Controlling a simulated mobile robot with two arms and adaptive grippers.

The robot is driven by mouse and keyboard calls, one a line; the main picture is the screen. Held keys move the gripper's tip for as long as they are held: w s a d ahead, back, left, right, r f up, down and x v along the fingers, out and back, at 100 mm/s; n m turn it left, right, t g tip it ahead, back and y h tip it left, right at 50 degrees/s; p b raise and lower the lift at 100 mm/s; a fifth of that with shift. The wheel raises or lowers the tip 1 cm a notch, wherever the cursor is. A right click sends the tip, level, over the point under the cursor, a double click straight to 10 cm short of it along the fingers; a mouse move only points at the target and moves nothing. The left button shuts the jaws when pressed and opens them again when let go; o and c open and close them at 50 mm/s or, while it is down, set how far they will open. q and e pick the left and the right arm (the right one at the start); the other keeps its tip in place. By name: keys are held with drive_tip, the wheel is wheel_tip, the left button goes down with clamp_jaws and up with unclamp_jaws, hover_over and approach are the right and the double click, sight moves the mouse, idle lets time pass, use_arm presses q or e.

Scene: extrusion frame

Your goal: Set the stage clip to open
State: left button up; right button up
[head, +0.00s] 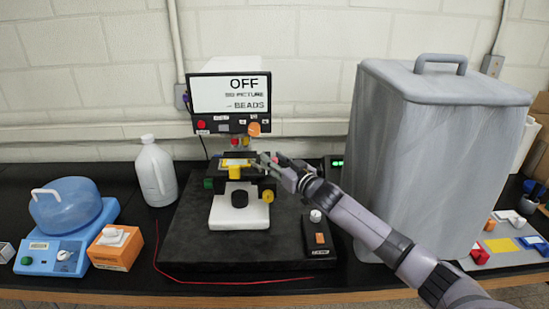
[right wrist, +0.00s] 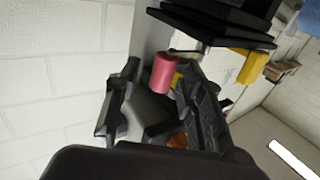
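A microscope (head: 238,210) stands on a black mat, its black stage (head: 215,170) under red, green and yellow-tipped objectives. A yellow-edged slide area (head: 236,162) and a yellow block (head: 240,174) show at the stage. I cannot tell for certain which part is the stage clip or how it is set. My right gripper (head: 275,162) is at the stage's right side. In the right wrist view its two black fingers (right wrist: 160,100) are apart, with a pink-red cylinder (right wrist: 163,73) near their tips. I cannot tell whether they touch it. My left gripper is out of view.
A screen (head: 231,93) reading OFF is above the stage. A white jug (head: 156,172), a blue device (head: 66,205) and an orange box (head: 115,248) are left. A small black control box (head: 318,238) sits front right.

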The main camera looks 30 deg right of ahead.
drive_tip(key=shift+c, duration=0.2)
clamp_jaws()
idle(0.4)
